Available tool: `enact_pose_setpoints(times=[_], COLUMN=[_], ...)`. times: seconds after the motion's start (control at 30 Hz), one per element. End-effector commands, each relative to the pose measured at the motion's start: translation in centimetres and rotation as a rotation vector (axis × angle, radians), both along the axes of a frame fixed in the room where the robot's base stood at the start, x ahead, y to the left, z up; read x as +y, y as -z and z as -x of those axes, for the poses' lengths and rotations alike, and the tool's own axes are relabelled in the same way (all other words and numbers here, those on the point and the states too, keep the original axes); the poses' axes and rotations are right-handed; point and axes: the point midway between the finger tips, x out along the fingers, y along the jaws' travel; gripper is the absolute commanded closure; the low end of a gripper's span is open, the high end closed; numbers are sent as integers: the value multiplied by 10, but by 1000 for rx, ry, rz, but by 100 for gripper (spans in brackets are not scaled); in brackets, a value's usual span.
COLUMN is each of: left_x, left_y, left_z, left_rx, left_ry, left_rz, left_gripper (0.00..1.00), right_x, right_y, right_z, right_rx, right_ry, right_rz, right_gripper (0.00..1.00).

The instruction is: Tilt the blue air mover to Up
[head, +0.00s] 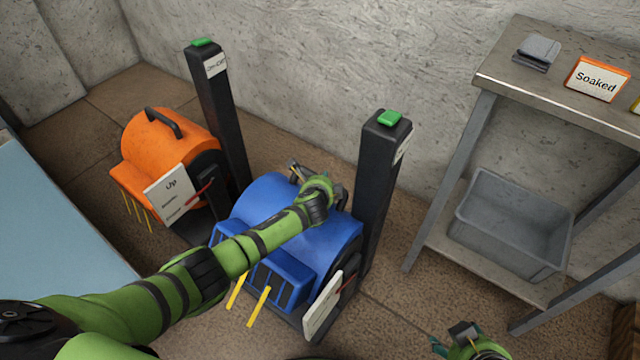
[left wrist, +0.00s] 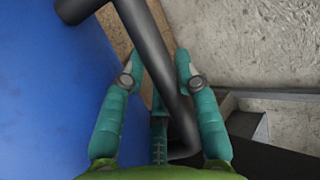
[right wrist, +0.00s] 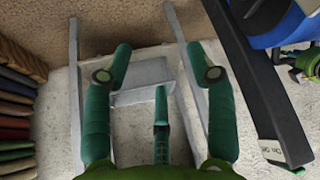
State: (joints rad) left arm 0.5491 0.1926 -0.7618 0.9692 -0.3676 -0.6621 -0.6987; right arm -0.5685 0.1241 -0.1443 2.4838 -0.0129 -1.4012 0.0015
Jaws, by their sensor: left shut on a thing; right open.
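The blue air mover (head: 265,205) sits on the floor in the middle of the head view, beside a black post (head: 377,185). A white card (head: 322,305) with a red pointer is on its right side; its writing is not legible. My left arm reaches across its top, and my left gripper (head: 302,172) is at its far side. In the left wrist view, the left gripper (left wrist: 156,65) is shut on the black handle (left wrist: 163,75), next to the blue body (left wrist: 45,90). My right gripper (right wrist: 159,52) is open and empty, away from the air mover.
An orange air mover (head: 165,145) with a card reading "Up" (head: 168,193) stands left, by another black post (head: 217,110). A metal shelf (head: 545,85) at right holds a "Soaked" sign (head: 597,80) and a grey bin (head: 510,235). A pale blue surface (head: 50,230) is at left.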

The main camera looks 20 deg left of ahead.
Motion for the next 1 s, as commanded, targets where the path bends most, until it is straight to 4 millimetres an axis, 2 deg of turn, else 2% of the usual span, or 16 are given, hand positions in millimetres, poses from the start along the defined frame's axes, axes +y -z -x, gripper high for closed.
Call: enact_pose_setpoints(times=[0.2, 0.67, 0.7, 0.73, 0.77, 1.0], left_x=[-1, -1, -1, -1, -1, -1], left_y=[2, 2, 2, 2, 2, 3], left_z=[-4, -5, -5, -5, -5, -4], left_rx=[-3, -3, -3, -3, -2, -1], left_ry=[3, 3, 3, 3, 3, 1], left_rz=[-2, -1, -1, -1, -1, -1], left_gripper=[100, 100, 61, 49, 44, 44], right_x=[8, 9, 9, 9, 9, 9], right_y=[-10, -13, -13, -13, -13, -13], right_z=[-21, -26, -26, -26, -26, -26], right_rx=[-113, -140, -140, -140, -139, -139], right_ry=[-14, -17, -17, -17, -17, -17], right_rz=[-18, -22, -22, -22, -22, -22], right_gripper=[43, 43, 43, 43, 43, 43])
